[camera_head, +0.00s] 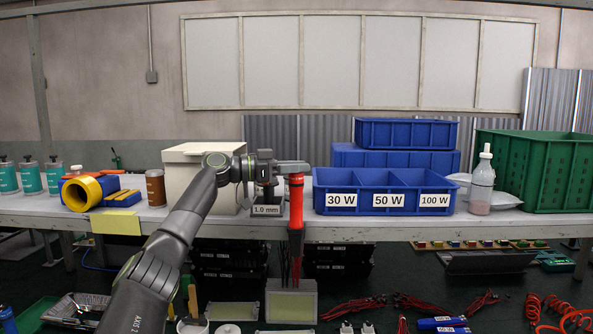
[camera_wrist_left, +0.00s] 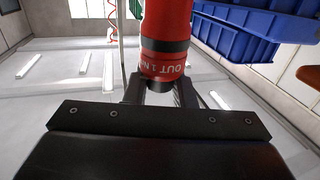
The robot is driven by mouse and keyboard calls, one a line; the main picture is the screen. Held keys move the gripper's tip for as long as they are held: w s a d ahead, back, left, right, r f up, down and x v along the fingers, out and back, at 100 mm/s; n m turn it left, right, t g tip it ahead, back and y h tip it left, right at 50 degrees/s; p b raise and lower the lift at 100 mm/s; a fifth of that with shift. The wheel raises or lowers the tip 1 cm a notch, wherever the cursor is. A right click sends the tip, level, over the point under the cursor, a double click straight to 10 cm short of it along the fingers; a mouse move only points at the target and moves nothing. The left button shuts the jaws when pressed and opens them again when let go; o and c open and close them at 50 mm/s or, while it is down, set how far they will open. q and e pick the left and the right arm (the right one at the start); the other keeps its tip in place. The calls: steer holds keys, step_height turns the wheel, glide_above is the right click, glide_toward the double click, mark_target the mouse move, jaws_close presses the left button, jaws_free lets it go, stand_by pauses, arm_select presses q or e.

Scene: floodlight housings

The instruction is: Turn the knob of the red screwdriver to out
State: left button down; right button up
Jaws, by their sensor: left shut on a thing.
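The red screwdriver (camera_head: 296,205) hangs upright in the head view, in front of the shelf's front edge. It also fills the top middle of the left wrist view (camera_wrist_left: 166,30), with a dark band and a red collar (camera_wrist_left: 163,66) printed "OUT" and what looks like "IN". My left gripper (camera_head: 294,168) is at the screwdriver's upper end. In the left wrist view its fingers (camera_wrist_left: 160,90) are closed around the dark end next to the printed collar. Which mark is set cannot be read. My right gripper is not in view.
A dark stand labelled "1.0 mm" (camera_head: 267,210) is just left of the screwdriver. A blue divided bin (camera_head: 341,200) with wattage labels stands right. A white box (camera_head: 195,155) is behind my arm. A framed panel (camera_head: 291,306) stands below.

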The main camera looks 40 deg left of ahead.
arm_select(q)
steer(key=shift+r+m+g+h+p, duration=0.25)
steer(key=shift+m+g+h+p, duration=0.75)
steer(key=shift+h, duration=0.3)
steer(key=shift+f+m+g+h+p, duration=0.2)
steer(key=shift+m+g+h+p, duration=0.1)
steer(key=shift+g, duration=0.1)
steer(key=c, duration=1.3)
jaws_free()
steer(key=shift+o, duration=0.2)
steer(key=shift+r, duration=0.1)
